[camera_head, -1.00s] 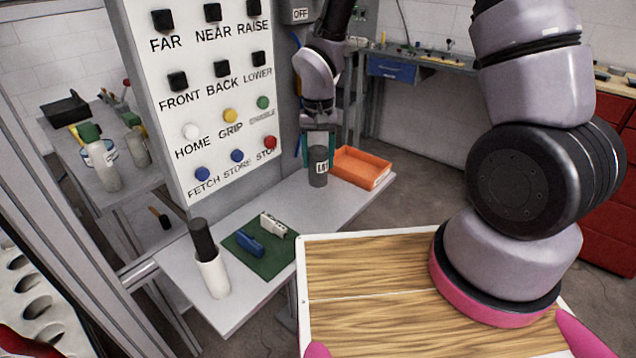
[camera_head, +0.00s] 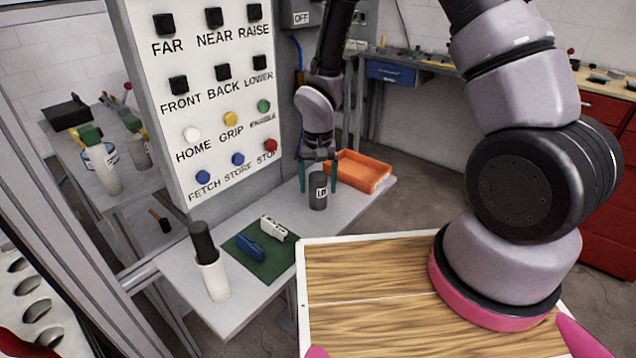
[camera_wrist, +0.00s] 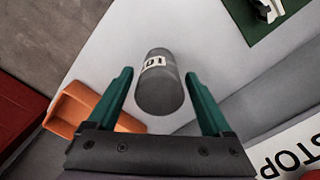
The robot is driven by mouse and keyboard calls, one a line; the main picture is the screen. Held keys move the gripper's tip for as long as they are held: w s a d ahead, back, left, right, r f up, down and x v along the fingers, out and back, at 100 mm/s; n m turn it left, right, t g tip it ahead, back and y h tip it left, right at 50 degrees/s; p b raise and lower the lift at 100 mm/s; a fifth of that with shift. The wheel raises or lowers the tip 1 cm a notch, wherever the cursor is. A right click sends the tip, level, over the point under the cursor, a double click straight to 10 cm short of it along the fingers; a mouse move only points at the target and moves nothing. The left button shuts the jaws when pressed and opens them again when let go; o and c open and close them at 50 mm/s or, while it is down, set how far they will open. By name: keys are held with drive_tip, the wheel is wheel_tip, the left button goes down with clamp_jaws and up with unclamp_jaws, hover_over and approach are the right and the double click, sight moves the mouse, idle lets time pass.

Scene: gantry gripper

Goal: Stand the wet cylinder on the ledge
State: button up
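The dark grey cylinder (camera_head: 318,194) with a white label stands upright on the pale grey ledge (camera_head: 345,208). It also shows in the wrist view (camera_wrist: 160,92), between my two teal fingers. My gripper (camera_head: 318,186) is above and around its upper part. The fingers are spread, and the wrist view (camera_wrist: 159,74) shows a gap on each side of the cylinder. I cannot tell whether its surface is wet.
An orange tray (camera_head: 372,177) sits just behind and right of the cylinder. A green mat (camera_head: 276,262) with a blue clip and a white clip lies left of it. A black cylinder in a white holder (camera_head: 212,280) stands further left. The button panel (camera_head: 190,150) rises behind.

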drive_tip(key=shift+r, duration=0.1)
drive_tip(key=d+r+m+t, duration=0.1)
drive_tip(key=d+r, duration=0.2)
drive_tip(key=r, duration=0.8)
drive_tip(key=d+r+t, duration=0.1)
drive_tip(key=d+r, duration=0.2)
drive_tip(key=r, duration=0.8)
drive_tip(key=s+d+r+m+t+y, duration=0.1)
drive_tip(key=s+d+r+t, duration=0.1)
drive_tip(key=s+d+r, duration=0.4)
drive_tip(key=s+d+r+m+t+y, duration=0.1)
drive_tip(key=s+d+r+t, duration=0.2)
drive_tip(key=r, duration=0.9)
drive_tip(key=s+d, duration=0.3)
drive_tip(key=shift+s+d+r, duration=0.25)
drive_tip(key=shift+s+r, duration=0.05)
drive_tip(key=shift+r, duration=0.05)
